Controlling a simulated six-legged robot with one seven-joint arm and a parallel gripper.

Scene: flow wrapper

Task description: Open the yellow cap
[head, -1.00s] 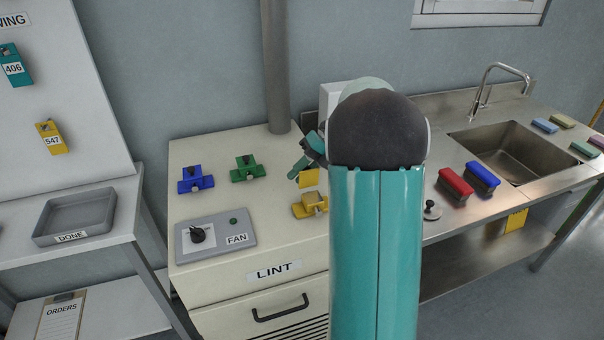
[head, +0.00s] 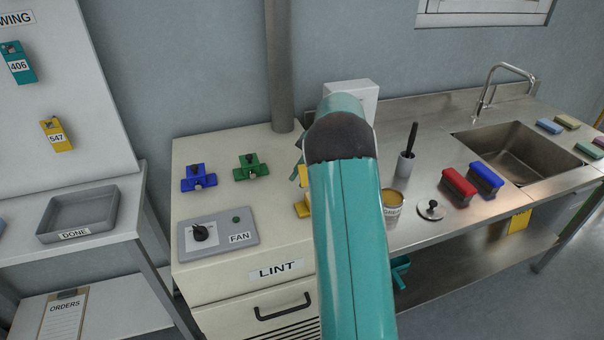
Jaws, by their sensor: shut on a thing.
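The yellow fitting (head: 302,210) sits on top of the cream LINT cabinet, right of the green one, mostly hidden behind my arm. Its yellow cap (head: 303,175) shows as a small strip above the base, at my gripper. My gripper (head: 299,168) is shut on the yellow cap; only a sliver of its teal finger shows at the left edge of my arm. The contact itself and the cap's exact tilt are hidden.
Blue (head: 198,178) and green (head: 251,167) fittings stand left of it. A FAN panel (head: 218,233) with a black knob lies in front.

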